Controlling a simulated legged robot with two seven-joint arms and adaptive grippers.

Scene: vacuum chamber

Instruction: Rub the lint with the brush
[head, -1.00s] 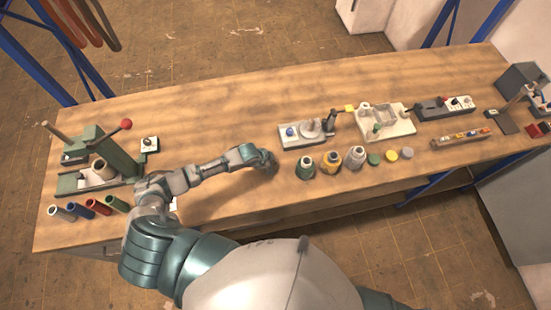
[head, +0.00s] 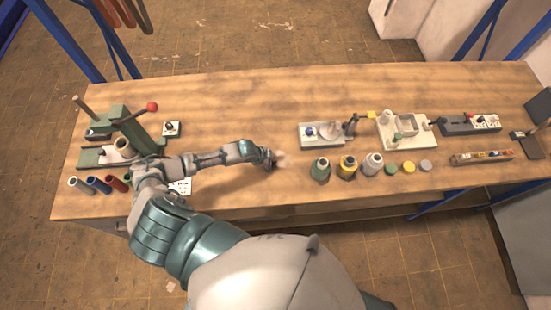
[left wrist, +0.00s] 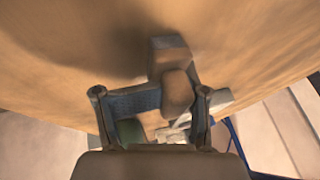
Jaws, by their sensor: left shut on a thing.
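My left gripper (head: 272,159) is low over the front middle of the wooden bench in the head view. In the left wrist view its two fingers (left wrist: 151,95) are shut on a brownish block-shaped thing (left wrist: 177,92), likely the brush. Its bristles cannot be made out. A small pale patch (head: 282,159), perhaps the lint, shows on the bench just right of the fingertips in the head view. Whether the brush touches it I cannot tell. My right gripper is not in view.
Right of the gripper are several spools (head: 347,168) and a pale base with a round disc (head: 325,134). A green press-like device (head: 135,132) and several coloured tubes (head: 98,185) are at the left. The bench (head: 240,105) behind the gripper is clear.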

